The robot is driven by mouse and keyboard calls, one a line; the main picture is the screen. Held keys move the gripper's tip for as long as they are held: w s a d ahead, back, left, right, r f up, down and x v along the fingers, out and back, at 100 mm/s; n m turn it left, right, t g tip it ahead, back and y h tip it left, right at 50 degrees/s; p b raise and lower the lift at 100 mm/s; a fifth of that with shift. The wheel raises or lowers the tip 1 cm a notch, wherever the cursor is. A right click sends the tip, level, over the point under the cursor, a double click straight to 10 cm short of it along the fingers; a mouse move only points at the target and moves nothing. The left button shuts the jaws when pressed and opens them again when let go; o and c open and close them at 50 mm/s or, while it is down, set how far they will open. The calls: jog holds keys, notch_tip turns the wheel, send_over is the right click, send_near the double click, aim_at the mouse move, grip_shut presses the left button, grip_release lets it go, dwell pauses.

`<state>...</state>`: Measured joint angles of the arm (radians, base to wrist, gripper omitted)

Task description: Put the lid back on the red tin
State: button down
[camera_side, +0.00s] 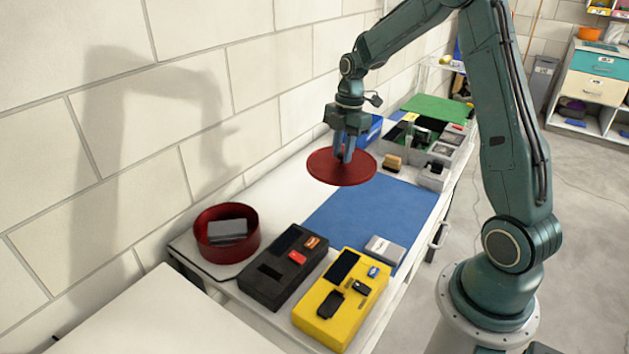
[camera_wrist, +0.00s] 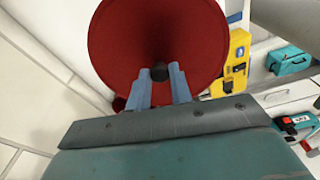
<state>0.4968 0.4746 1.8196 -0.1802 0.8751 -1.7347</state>
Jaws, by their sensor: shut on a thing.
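The red tin (camera_side: 202,238) stands open at the near left end of the bench, with a grey block (camera_side: 228,231) inside it. My gripper (camera_side: 342,158) is shut on the dark knob of the round red lid (camera_side: 325,172) and holds it above the bench, well to the right of and beyond the tin. The lid looks roughly level. In the wrist view the lid (camera_wrist: 115,45) fills the upper middle, and my fingertips (camera_wrist: 163,76) close on its knob. Only a small red part, probably the tin, shows past the lid's lower left edge there.
A black case (camera_side: 262,292) and a yellow case (camera_side: 325,325) lie right of the tin. A blue mat (camera_side: 400,208) is mostly clear, with a grey box (camera_side: 385,250) at its near end. A grey divided tray (camera_side: 450,158) stands beyond. The wall runs along the left.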

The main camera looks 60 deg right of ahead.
jog(key=w+a+f, duration=0.3)
jog(key=w+a, duration=0.7)
jog(key=a, duration=0.1)
jog(key=w+a+f, duration=0.3)
jog(key=w+a, duration=0.7)
jog(key=a, duration=0.2)
jog(key=shift+w, duration=0.35)
jog(key=shift+f, duration=0.2)
jog(key=shift+f, duration=3.05)
jog(key=shift+f, duration=0.2)
jog(key=c, duration=0.7)
grip_release()
jog(key=shift+d, duration=0.1)
